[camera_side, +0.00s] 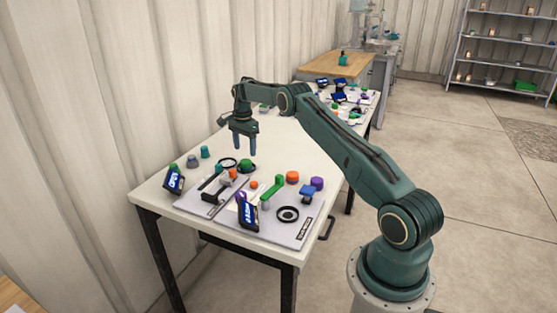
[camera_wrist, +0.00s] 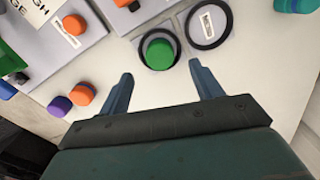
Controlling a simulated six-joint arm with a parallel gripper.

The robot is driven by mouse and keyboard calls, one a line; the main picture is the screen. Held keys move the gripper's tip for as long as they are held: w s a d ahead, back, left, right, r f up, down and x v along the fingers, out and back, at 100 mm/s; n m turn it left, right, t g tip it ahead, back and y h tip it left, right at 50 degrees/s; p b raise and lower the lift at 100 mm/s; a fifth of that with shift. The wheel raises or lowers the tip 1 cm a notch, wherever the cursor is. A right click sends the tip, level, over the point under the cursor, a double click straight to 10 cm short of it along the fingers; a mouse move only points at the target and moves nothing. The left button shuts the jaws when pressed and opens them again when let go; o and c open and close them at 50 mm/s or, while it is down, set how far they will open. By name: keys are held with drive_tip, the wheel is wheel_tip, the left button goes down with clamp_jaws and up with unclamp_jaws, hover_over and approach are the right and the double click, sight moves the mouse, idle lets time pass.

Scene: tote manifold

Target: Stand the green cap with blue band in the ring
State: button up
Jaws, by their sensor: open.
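A bright green round cap (camera_wrist: 161,55) stands upright ahead of my gripper in the wrist view, with a dark round rim about its foot. I cannot make out a blue band. The cap also shows in the side view (camera_side: 247,163). A black ring (camera_wrist: 190,27) lies flat beside the cap, with a white label inside it and no cap in it. This ring shows left of the cap in the side view (camera_side: 221,164). My gripper (camera_wrist: 162,80) is open and empty; it hangs above the table (camera_side: 238,148), apart from the cap.
A teal and blue piece (camera_wrist: 297,4) stands past the ring. A grey board (camera_side: 310,229) at the table's near side carries a second black ring (camera_side: 280,214) and several parts. Orange (camera_side: 292,177) and purple (camera_side: 317,183) caps stand near it.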

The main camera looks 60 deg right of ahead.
sight(245, 161)
wheel_tip(245, 161, up, 9)
idle(0.4)
drive_tip(key=s+a+r+n+t, duration=0.15)
drive_tip(key=a+r+n, duration=0.35)
drive_tip(key=a+r, duration=0.8)
drive_tip(key=s+a+r+n+t, duration=0.1)
drive_tip(key=s+a+r+n, duration=0.4)
drive_tip(key=s+a+r, duration=0.35)
drive_tip(key=s+a+n+t, duration=0.2)
drive_tip(key=s+a+n, duration=0.3)
drive_tip(key=s+a, duration=0.65)
drive_tip(key=s+a+f+n, duration=0.1)
drive_tip(key=s+f+n, duration=0.2)
drive_tip(key=s, duration=0.5)
drive_tip(key=s+a+f+n+t, duration=0.1)
drive_tip(key=s+a+f+n, duration=0.1)
drive_tip(key=s, duration=0.5)
drive_tip(key=shift+s+a+f+n, duration=0.3)
drive_tip(key=shift+f+n, duration=0.2)
drive_tip(key=shift+f, duration=0.25)
